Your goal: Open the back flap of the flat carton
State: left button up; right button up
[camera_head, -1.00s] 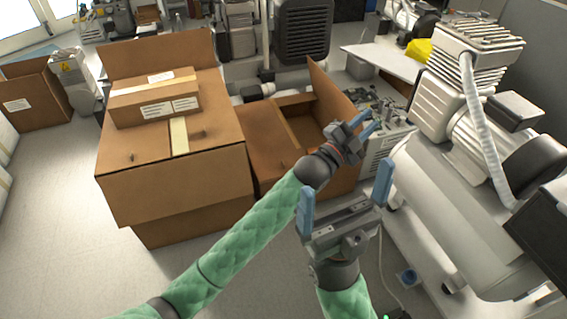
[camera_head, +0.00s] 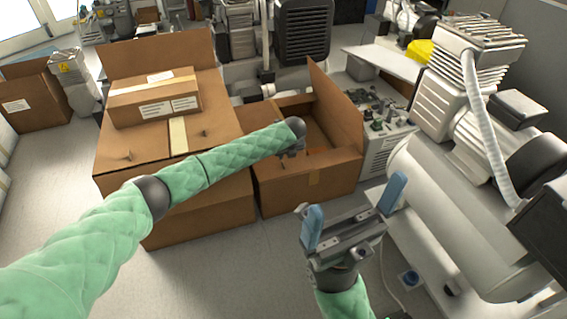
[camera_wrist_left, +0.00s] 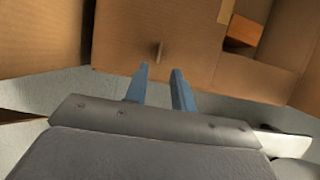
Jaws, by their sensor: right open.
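The low open carton (camera_head: 284,186) stands on the floor right of a larger carton. Its right flap (camera_head: 338,115) stands upright, and part of its inside shows. In the left wrist view, a brown cardboard panel (camera_wrist_left: 195,40) with a small upright tab (camera_wrist_left: 158,50) lies just ahead of my left gripper (camera_wrist_left: 160,70). The two blue fingers are apart, with the tab beyond their tips and nothing between them. In the head view my left gripper (camera_head: 290,153) is over the carton, its fingers mostly hidden by the wrist. My right gripper (camera_head: 352,208) is open and empty, in front of the carton.
The larger carton (camera_head: 205,215) at left bears a small labelled box (camera_head: 155,98) and has a raised back flap (camera_head: 158,53). A white compressor tank (camera_head: 440,205) crowds the right. A grey device (camera_head: 385,150) stands beside the low carton. Floor (camera_head: 70,200) is clear at left.

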pick_arm(q)
jog(key=b+x, duration=0.2)
jog(key=x, duration=0.5)
jog(key=shift+a+f, duration=0.1)
jog(key=shift+f, duration=0.25)
grip_shut()
dwell(1.1)
